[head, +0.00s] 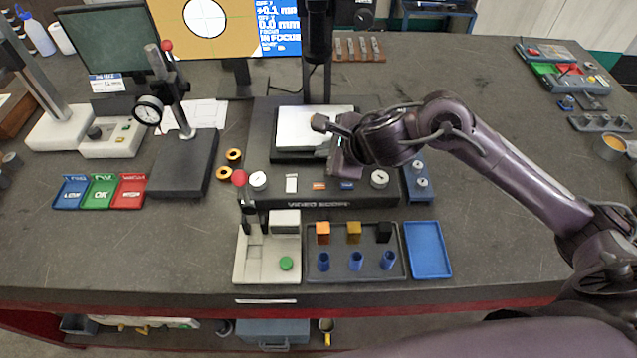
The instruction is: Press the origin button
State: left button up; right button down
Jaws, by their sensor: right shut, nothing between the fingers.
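The video scope (330,203) stands at the middle of the bench, with a dark base and a pale stage (300,130). Its front panel carries two round dials, a white switch (291,184), an orange button (319,186) and a blue button (347,185). The button labels are too small to read, so I cannot tell which is the origin button. My right gripper (344,174) is shut and empty, pointing down just behind the blue button at the stage's right front corner. I cannot tell whether it touches anything. My left gripper is out of view.
In front stand a pale fixture (251,270) with a red-knobbed lever and green button, a dark parts tray (395,269) and a blue tray (428,250). A dial gauge stand (184,165) and coloured bins (100,191) are left. The bench's right front is clear beneath my right arm.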

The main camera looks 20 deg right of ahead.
jog(key=b, duration=0.3)
send_over(323, 189)
notch_tip(323, 189, down, 5)
jog(key=shift+r, duration=0.1)
notch_tip(323, 189, down, 4)
jog(key=b, duration=0.3)
jog(key=shift+r, duration=0.25)
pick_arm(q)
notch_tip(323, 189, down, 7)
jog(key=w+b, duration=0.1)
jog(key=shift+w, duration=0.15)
pick_arm(e)
jog(key=shift+f, duration=0.35)
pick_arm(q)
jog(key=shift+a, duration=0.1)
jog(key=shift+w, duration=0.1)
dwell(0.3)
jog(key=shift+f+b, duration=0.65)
pick_arm(e)
jog(key=shift+f, duration=0.4)
